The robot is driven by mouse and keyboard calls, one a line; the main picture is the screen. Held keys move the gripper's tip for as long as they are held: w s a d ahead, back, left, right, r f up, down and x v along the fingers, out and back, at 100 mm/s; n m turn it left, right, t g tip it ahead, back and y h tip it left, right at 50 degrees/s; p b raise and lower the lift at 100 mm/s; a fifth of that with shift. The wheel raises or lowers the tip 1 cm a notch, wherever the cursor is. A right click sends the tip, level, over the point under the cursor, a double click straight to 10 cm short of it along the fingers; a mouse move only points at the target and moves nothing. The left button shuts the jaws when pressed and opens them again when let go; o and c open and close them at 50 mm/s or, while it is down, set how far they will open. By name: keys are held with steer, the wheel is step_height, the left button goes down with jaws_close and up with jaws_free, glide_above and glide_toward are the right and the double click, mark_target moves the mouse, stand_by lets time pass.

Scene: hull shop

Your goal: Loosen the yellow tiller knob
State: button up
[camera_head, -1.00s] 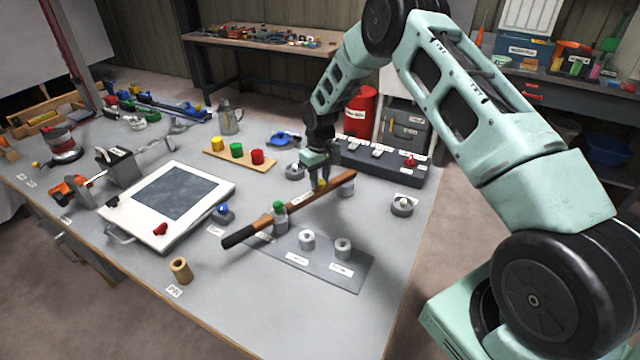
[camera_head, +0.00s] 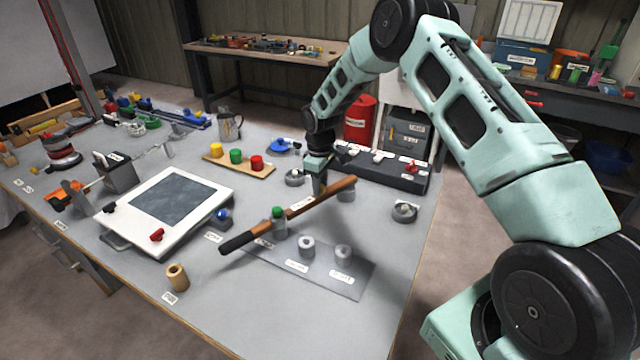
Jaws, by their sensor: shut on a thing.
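The wooden tiller (camera_head: 339,189) with a black grip (camera_head: 237,242) lies slantwise across short posts above the grey bench. A green knob (camera_head: 278,212) stands on it nearer the grip. My gripper (camera_head: 319,190) points down at the upper right part of the tiller. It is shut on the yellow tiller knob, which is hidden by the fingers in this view.
A grey plate (camera_head: 345,280) with two pale rings lies below the tiller. A white framed panel (camera_head: 120,222) is to the left. Yellow, green and red knobs sit on a wooden strip (camera_head: 262,172) behind. A dark switch box (camera_head: 400,178) stands behind right. The right front bench is clear.

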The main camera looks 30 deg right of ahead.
steer(key=shift+r, duration=0.1)
steer(key=o, duration=1)
steer(key=shift+c, duration=0.2)
step_height(320, 180, up, 17)
steer(key=b, duration=0.3)
steer(key=shift+r, duration=0.2)
